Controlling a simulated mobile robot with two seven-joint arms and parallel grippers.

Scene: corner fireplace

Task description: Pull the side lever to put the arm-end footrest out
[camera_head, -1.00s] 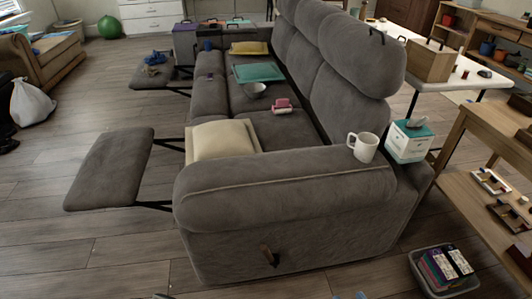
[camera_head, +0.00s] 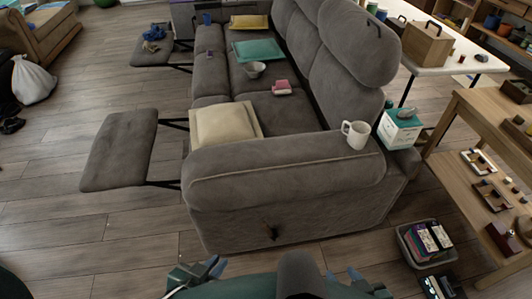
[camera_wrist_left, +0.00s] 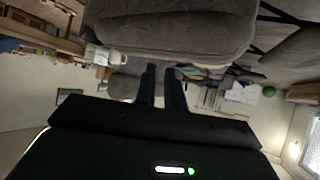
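The grey sofa (camera_head: 300,190) stands with its near arm end facing me in the head view. A small dark side lever (camera_head: 272,234) is low on that arm's outer face. The near footrest (camera_head: 118,150) sticks out level to the left on black struts. My left gripper (camera_head: 214,268) is at the bottom of the head view, apart from the lever. Its two blue fingers (camera_wrist_left: 162,88) show a narrow empty gap in the left wrist view, where the scene looks upside down. My right gripper (camera_head: 342,276) is at the bottom edge, further right; its finger gap is unclear.
A white mug (camera_head: 356,134) and a tissue box (camera_head: 399,127) are at the sofa's near back corner. A grey bin (camera_head: 426,243) stands on the floor right of the sofa, beside wooden shelves (camera_head: 490,150). A second footrest (camera_head: 155,53) is out further back. Floor at front left is clear.

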